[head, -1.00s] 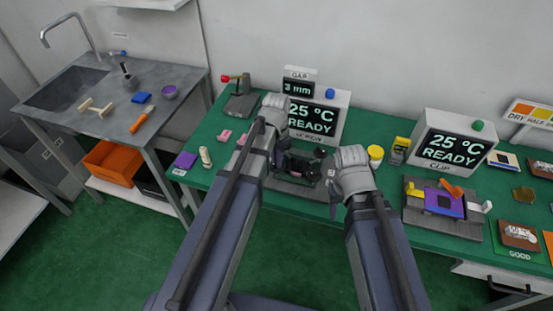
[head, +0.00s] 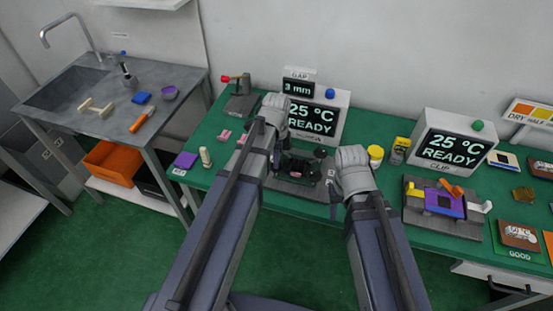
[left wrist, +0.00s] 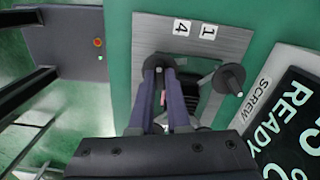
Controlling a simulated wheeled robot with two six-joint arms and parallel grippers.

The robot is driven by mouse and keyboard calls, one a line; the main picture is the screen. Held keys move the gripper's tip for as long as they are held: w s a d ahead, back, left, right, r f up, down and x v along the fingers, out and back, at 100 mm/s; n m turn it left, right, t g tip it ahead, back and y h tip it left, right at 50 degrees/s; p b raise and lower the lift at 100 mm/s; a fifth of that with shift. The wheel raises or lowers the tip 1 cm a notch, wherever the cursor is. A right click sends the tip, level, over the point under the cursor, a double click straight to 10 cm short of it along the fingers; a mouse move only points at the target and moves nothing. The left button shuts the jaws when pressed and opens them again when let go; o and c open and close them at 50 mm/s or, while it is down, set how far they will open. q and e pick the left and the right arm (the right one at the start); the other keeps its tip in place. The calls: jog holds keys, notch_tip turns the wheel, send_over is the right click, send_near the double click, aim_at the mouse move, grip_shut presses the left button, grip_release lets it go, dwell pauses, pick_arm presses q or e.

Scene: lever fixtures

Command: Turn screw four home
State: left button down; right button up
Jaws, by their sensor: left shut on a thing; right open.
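The screw fixture is a grey plate (head: 290,187) with a black clamp (head: 300,167) on it, in front of the screw display. In the left wrist view the plate (left wrist: 150,35) carries the labels 4 (left wrist: 181,28) and 1 (left wrist: 208,32). A dark round screw head (left wrist: 158,61), nearest the 4, sits between the fingertips of my left gripper (left wrist: 160,72), which is shut on it. Another dark screw head (left wrist: 229,78) stands apart, nearer the 1. In the head view my left forearm hides much of the left gripper. My right gripper (head: 333,205) is open beside the plate's right side, its fingers mostly hidden.
The screw display (head: 313,118) reads 25 °C READY, with a 3 mm gap box (head: 298,87) on it. A yellow-topped jar (head: 375,155) and a can (head: 398,150) stand to the right. The clip fixture (head: 445,228) lies beyond. Pink parts lie to the left.

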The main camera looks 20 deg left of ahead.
pick_arm(q)
jog(key=m, duration=0.5)
jog(key=shift+m, duration=0.3)
jog(key=m, duration=0.5)
jog(key=shift+m, duration=0.3)
jog(key=c, duration=0.9)
grip_release()
jog(key=shift+r, duration=0.15)
notch_tip(320, 180, up, 8)
jog(key=p, duration=0.8)
jog(key=shift+f, duration=0.2)
